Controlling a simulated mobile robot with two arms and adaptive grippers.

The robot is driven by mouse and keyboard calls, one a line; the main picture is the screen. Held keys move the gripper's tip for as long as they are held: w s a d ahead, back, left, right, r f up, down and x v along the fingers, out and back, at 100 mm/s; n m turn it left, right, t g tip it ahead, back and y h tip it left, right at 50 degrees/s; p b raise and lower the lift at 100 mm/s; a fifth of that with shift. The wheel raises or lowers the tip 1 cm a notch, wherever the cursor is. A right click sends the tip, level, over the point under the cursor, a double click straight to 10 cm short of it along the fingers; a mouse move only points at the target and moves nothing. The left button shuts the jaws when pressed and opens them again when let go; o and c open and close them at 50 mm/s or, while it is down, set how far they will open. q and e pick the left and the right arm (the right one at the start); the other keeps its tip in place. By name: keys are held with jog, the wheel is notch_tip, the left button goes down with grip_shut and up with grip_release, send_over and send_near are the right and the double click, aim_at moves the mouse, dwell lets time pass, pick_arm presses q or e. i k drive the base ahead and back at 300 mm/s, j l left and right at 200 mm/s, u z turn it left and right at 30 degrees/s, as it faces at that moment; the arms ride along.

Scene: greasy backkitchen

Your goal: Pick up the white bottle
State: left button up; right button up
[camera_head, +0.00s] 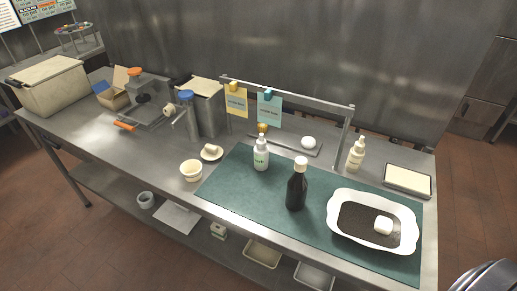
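A white bottle (261,157) with a narrow top and a small greenish label stands upright at the back edge of a dark green mat (235,185). A second pale, cream bottle (356,157) of similar shape stands upright further right, behind the mat. A dark bottle (297,190) with a white cap stands on the mat, to the front right of the white bottle and apart from it.
A white oval dish (336,223) with a white block in it sits on the mat's right. A cup (191,170) stands left of the mat. A metal rack (345,137) with hanging notes (269,111) rises behind. The mat is clear left of the dark bottle.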

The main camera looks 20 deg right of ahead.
aim_at(261, 150)
jog(key=k+l+z, duration=0.1)
jog(key=z, duration=1.55)
jog(key=k+j, duration=0.4)
jog(key=j, duration=0.2)
jog(key=k+u, duration=0.05)
